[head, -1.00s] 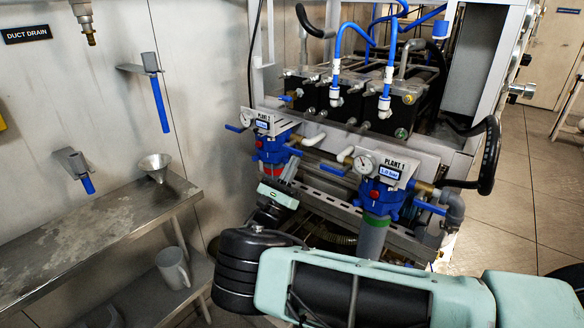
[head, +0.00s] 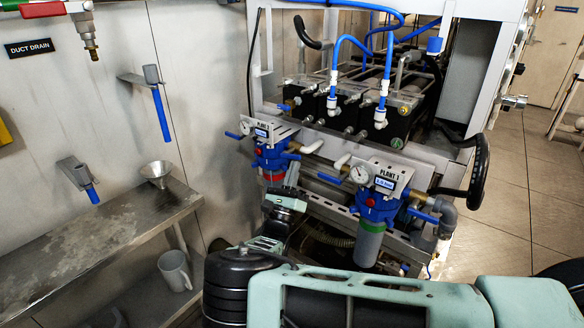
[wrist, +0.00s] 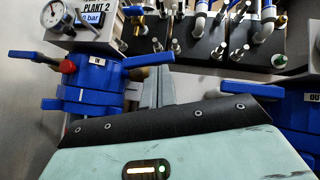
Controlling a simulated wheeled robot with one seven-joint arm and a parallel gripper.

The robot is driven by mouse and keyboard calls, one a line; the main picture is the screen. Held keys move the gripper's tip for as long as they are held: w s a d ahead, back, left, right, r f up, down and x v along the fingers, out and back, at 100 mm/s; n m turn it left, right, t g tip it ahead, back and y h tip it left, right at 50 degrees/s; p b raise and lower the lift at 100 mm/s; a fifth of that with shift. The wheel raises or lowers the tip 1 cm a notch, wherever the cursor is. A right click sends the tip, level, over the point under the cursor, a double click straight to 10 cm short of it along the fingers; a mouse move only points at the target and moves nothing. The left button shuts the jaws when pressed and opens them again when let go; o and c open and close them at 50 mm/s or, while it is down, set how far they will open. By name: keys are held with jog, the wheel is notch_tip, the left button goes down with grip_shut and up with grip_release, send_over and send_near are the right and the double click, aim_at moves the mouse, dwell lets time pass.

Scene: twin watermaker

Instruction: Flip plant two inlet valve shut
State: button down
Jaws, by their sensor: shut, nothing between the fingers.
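The plant 2 filter housing (head: 268,152) is blue, at the left of the rack, with a gauge and a "PLANT 2" plate above. In the wrist view, its "IN" label (wrist: 99,62) is on the right half of the blue cap, towards a brass fitting (wrist: 136,74) with a blue lever (wrist: 150,59) pointing right. Another blue lever (wrist: 36,57) sticks out left, beside a red knob. My gripper (head: 292,174) is shut and empty, just right of the housing. In the wrist view its grey fingers (wrist: 157,88) are below the right lever; I cannot tell whether they touch.
The plant 1 housing (head: 375,212) stands to the right with its own blue levers. Hoses and black blocks (head: 360,115) are behind. A steel shelf (head: 90,235) with a funnel (head: 156,172) and a mug (head: 174,270) below is at left.

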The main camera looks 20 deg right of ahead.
aim_at(293, 155)
jog(key=r+n+y+p, duration=0.1)
jog(key=n+y, duration=0.1)
jog(key=n+t+y+p, duration=0.1)
jog(key=n+y+p, duration=0.1)
jog(key=r+n+t+y+p, duration=0.1)
jog(key=n+y, duration=0.1)
jog(key=n, duration=0.1)
jog(key=shift+s+d+r+p, duration=0.15)
jog(key=shift+s+r+p, duration=0.1)
jog(key=shift+r+p, duration=0.15)
jog(key=n+y+p, duration=0.1)
jog(key=n+p, duration=0.1)
jog(key=r+n+y+p, duration=0.1)
jog(key=n+y+p, duration=0.1)
jog(key=shift+r+g, duration=0.15)
jog(key=shift+g, duration=0.15)
jog(key=n+y+p, duration=0.1)
jog(key=n+g+y+p, duration=0.1)
jog(key=n+p, duration=0.1)
jog(key=r+n+g+p, duration=0.1)
jog(key=p, duration=0.1)
jog(key=shift+w+a+r+y, duration=0.1)
jog(key=shift+w+a+y, duration=0.15)
jog(key=shift+w+y, duration=0.15)
jog(key=shift+s, duration=0.1)
